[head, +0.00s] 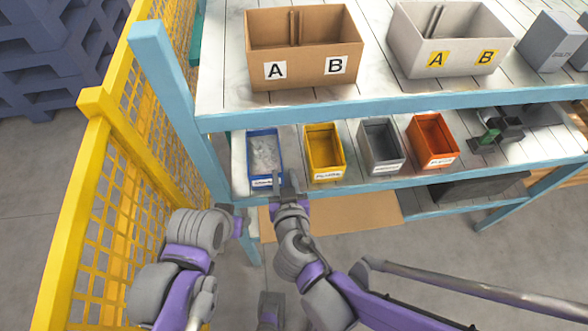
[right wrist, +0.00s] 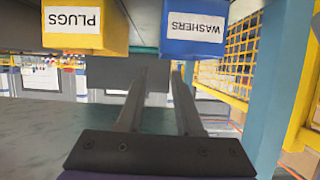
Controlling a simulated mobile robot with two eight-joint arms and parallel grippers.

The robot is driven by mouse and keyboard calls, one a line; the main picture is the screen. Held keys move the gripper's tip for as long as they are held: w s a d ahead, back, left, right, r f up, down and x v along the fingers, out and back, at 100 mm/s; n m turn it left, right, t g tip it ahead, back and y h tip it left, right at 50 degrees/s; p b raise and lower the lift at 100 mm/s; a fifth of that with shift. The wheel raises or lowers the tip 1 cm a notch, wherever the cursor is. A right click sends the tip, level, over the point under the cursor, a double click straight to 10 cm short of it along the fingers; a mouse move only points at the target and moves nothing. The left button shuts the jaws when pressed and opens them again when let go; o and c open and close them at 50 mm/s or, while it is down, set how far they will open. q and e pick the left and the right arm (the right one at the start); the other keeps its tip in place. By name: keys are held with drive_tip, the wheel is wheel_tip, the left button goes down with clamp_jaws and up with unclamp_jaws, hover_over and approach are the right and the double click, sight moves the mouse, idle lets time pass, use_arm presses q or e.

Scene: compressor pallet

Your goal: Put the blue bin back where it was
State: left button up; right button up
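The blue bin (head: 279,154) stands upright at the left end of the lower shelf, left of the yellow bin (head: 339,155), with pale small parts inside. In the right wrist view the blue bin (right wrist: 193,48) shows an upside-down WASHERS label, beside the yellow bin (right wrist: 85,48) labelled PLUGS. My right gripper (head: 286,181) is at the blue bin's front right corner. Its two fingers (right wrist: 157,78) are apart with nothing between them; I cannot tell whether one touches the bin. My left gripper (head: 237,222) is lower left, by the shelf post, and its fingers are not clear.
A grey bin (head: 381,142) and an orange bin (head: 432,139) stand farther right. The upper shelf edge (head: 400,104) overhangs behind, carrying a brown box (head: 305,55) and a white box (head: 450,40). A blue post (head: 180,110) and yellow mesh fence (head: 90,200) close off the left.

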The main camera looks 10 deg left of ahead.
drive_tip(key=w+d+f+m+g+h, duration=0.1)
drive_tip(key=d+g+h, duration=0.15)
drive_tip(key=d, duration=0.75)
drive_tip(key=s+d+f+m+g, duration=0.1)
drive_tip(key=s+d+g, duration=0.1)
drive_tip(key=s+d, duration=0.4)
drive_tip(key=s+d+f+m+g+h, duration=0.1)
drive_tip(key=s+d+g, duration=0.2)
drive_tip(key=d, duration=0.6)
drive_tip(key=s, duration=0.2)
drive_tip(key=shift+s+d+f, duration=0.25)
drive_tip(key=shift+s+d, duration=0.05)
drive_tip(key=shift+s, duration=0.05)
drive_tip(key=shift+s+g, duration=0.1)
drive_tip(key=shift+g, duration=0.15)
